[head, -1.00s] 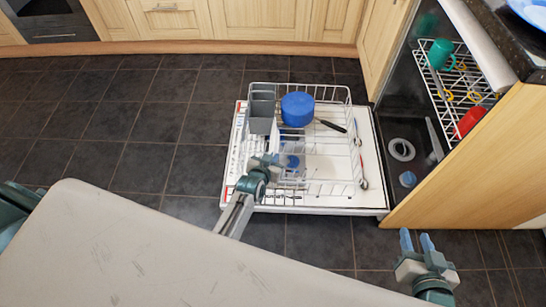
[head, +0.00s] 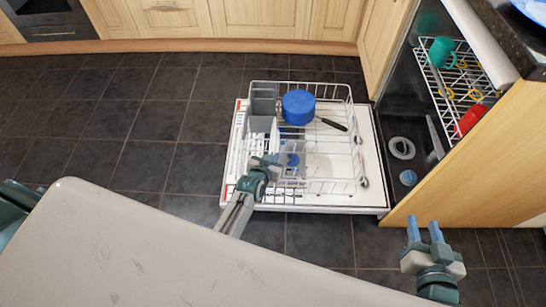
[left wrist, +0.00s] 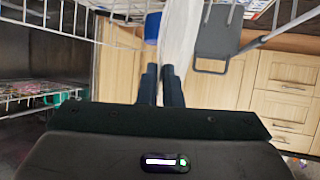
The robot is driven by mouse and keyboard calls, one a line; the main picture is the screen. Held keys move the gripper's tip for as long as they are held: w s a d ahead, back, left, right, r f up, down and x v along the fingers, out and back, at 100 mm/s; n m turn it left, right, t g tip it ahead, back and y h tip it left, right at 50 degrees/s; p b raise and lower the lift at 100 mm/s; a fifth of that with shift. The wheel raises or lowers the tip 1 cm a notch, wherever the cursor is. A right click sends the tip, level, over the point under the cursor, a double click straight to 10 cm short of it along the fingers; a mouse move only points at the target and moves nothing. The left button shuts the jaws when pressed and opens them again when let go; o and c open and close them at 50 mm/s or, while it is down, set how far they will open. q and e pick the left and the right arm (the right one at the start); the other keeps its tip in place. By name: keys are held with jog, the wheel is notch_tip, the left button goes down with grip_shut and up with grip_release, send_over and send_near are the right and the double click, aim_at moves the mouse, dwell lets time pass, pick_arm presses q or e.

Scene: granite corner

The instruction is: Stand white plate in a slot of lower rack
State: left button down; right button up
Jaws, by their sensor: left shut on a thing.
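The white plate (left wrist: 182,38) is at my left gripper's fingertips (left wrist: 162,72) in the left wrist view, upright and nearly edge-on. My left gripper (head: 285,160) is shut on it, over the near left part of the lower rack (head: 322,184) in the head view. The rack is a white wire basket on the lowered dishwasher door. The plate is hard to make out against the white rack in the head view, and I cannot tell whether it is in a slot. My right gripper (head: 425,229) is open and empty, with its fingers apart, right of the counter.
A blue pan (head: 298,107) with a black handle lies in the rack's far part. Grey cutlery baskets (head: 262,106) stand at its left. The upper rack (head: 462,80) holds a green mug (head: 440,52) and a red item (head: 470,121). A pale counter (head: 150,250) fills the foreground.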

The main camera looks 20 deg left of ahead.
pick_arm(q)
jog(key=shift+f, duration=0.15)
jog(key=c, duration=1.5)
grip_release()
jog(key=shift+f, duration=0.1)
